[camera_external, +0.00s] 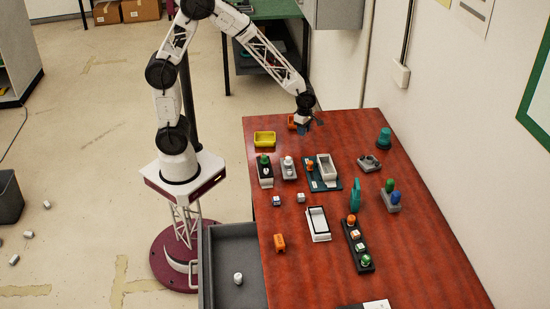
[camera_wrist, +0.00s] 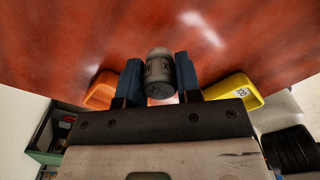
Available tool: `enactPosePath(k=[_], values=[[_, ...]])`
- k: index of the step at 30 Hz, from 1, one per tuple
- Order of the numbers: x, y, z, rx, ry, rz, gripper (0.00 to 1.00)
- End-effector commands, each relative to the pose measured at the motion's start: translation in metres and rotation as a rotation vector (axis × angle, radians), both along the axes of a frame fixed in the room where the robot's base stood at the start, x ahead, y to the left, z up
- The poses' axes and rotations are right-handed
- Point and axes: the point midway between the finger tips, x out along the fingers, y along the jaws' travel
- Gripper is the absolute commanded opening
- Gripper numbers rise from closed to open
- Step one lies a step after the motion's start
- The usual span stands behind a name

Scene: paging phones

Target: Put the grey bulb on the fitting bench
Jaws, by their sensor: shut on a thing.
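The grey bulb (camera_wrist: 159,72) is a small grey cylinder with a rounded top and dark markings. My gripper (camera_wrist: 160,78) is shut on it, with one blue finger on each side. In the external view my gripper (camera_external: 304,124) is above the far left part of the red table; the bulb cannot be made out there. A teal board (camera_external: 314,184) with a white tray (camera_external: 326,167) and an orange piece lies nearer the camera. I cannot tell for sure which thing is the fitting bench.
An orange bin (camera_external: 292,121) is beside my gripper, and a yellow bin (camera_external: 265,138) is to its left. Stands with coloured bulbs, a black strip (camera_external: 352,238) and a white-framed tray (camera_external: 318,224) occupy the table (camera_external: 420,270). Its right front is mostly clear.

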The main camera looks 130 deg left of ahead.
Motion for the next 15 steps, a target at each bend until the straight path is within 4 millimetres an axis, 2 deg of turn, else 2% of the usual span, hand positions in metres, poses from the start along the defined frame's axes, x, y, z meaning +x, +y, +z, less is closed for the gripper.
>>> enactPosePath(k=[10, 15], values=[[0.0, 0.0, -0.001, 0.0, 0.0, 0.0, 0.09], [0.0, 0.0, -0.013, -0.001, 0.002, 0.0, 0.09]])
